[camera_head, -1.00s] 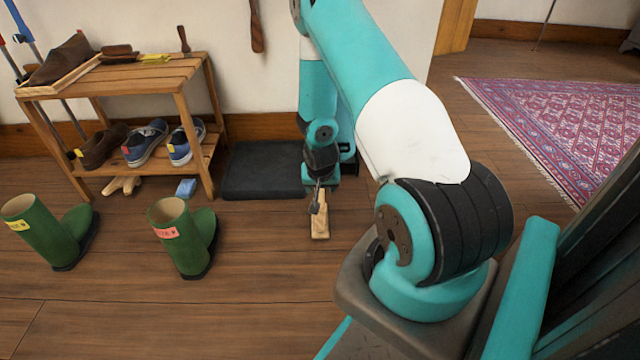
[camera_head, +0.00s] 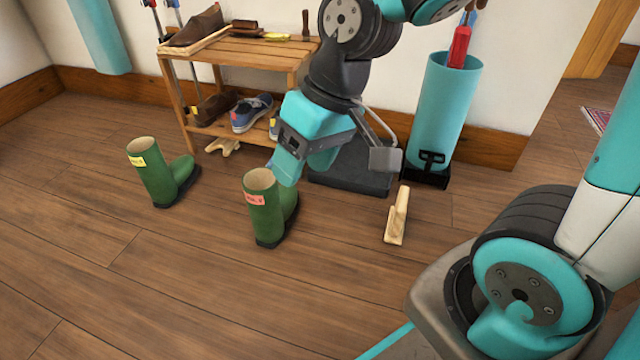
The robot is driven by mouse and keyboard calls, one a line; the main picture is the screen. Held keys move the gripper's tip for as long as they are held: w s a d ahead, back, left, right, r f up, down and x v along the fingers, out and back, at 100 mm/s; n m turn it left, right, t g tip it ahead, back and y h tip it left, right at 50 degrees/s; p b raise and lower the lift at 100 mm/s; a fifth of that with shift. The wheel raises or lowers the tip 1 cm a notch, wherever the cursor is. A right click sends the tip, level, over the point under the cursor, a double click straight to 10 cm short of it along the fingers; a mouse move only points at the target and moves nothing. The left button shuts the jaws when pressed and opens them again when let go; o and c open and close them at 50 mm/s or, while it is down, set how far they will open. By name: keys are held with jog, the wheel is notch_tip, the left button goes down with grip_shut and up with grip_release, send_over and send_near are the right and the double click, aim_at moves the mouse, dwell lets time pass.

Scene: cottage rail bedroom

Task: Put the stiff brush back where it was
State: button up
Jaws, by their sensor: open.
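A small dark brown brush-like block (camera_head: 246,25) lies on top of the wooden shoe bench (camera_head: 262,47), beside a yellow cloth (camera_head: 275,37). A small upright brown-handled tool (camera_head: 305,24) is at the bench top's right end. I cannot tell for sure which piece is the stiff brush. My gripper (camera_head: 335,162) hangs in front of the bench's right end, above the dark mat. It is open, and I see nothing between its fingers. It hides the bench's lower right part.
Two green boots (camera_head: 160,176) (camera_head: 267,208) stand on the floor in front. A pale wooden piece (camera_head: 397,218) lies right of them. A dark mat (camera_head: 350,178) is below my gripper. A teal bin (camera_head: 440,110) with a red item stands by the wall. The front-left floor is clear.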

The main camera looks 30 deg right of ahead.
jog(key=s+a+r+n+g, duration=0.1)
jog(key=s+a+r+n, duration=0.2)
jog(key=s, duration=0.5)
jog(key=shift+s+r+n, duration=0.25)
jog(key=shift+s+n, duration=0.1)
jog(key=shift+n, duration=0.15)
